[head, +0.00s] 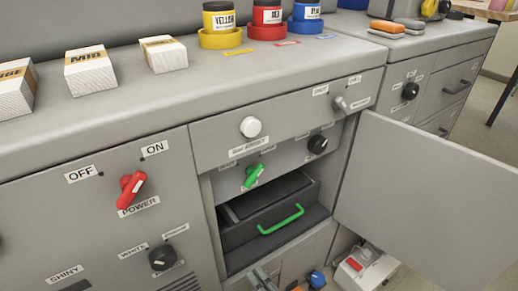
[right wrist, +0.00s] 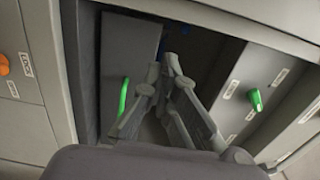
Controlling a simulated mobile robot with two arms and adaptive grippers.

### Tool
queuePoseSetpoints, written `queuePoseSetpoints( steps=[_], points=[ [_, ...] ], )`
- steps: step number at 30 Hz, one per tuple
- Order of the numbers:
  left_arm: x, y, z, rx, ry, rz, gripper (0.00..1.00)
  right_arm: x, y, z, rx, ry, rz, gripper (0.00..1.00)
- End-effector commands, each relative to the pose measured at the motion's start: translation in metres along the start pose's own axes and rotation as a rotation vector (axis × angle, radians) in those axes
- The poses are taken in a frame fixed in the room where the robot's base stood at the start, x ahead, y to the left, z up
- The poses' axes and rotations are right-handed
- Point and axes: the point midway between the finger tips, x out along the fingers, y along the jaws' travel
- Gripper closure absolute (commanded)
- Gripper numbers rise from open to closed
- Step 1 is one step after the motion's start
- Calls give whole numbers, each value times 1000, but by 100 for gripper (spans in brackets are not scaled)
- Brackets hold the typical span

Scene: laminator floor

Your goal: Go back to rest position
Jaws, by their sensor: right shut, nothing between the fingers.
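My right gripper (head: 262,279) shows at the bottom edge of the head view, low in front of the cabinet's open compartment. In the right wrist view its fingers (right wrist: 163,72) come together at the tips with nothing between them. They point toward the compartment holding a dark drawer (head: 243,240) with a green handle (head: 281,219). The handle also shows in the right wrist view (right wrist: 123,97), left of the fingers, apart from them. My left gripper is in neither view.
An open grey door (head: 430,190) stands out on the right of the compartment. Above the drawer is a green knob (head: 253,175); a red power knob (head: 131,189) is on the left panel. White blocks (head: 90,70) and colour jars (head: 267,20) stand on the counter.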

Motion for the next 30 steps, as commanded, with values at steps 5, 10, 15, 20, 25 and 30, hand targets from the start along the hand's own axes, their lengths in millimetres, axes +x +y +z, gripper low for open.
queuePoseSetpoints(
  steps=[5,10,15,20,25,30],
  points=[
    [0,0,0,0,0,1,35,-4,21,-6,-99,6,88,100],
    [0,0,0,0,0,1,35,-39,97,-32,-460,-41,435,100],
    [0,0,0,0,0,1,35,-110,170,-60,-793,-231,817,100],
    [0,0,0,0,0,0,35,-173,207,-73,-946,-431,1043,100],
    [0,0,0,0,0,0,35,-233,228,-79,-1026,-644,1210,100],
    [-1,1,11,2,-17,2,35,-268,235,-76,-1044,-762,1276,100]
  ],
)
